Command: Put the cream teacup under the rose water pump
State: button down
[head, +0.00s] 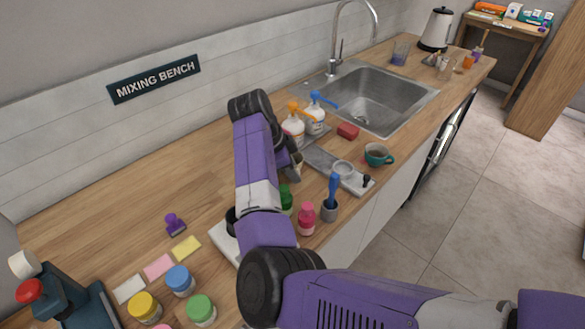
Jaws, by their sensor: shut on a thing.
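My gripper (293,165) points down over the bench, just in front of the pump bottles, and is largely hidden behind my own purple forearm. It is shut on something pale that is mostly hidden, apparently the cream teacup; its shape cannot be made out. Two white pump bottles stand side by side behind the gripper: one with an orange pump (293,127), one with a blue pump (316,114). Their labels are too small to read, so I cannot tell which is rose water. A teal cup (378,154) with dark contents stands to the right.
A grey-and-white scale-like device (343,170) and a red block (348,131) are right of the gripper. Green (286,198) and pink (306,219) bottles and a pot with a blue-handled tool (329,209) stand near the front edge. The sink (375,95) lies beyond.

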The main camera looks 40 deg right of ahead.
jog(key=shift+f, duration=0.15)
jog(key=c, duration=1.1)
grip_release()
jog(key=b+v, duration=0.2)
jog(key=v, duration=1)
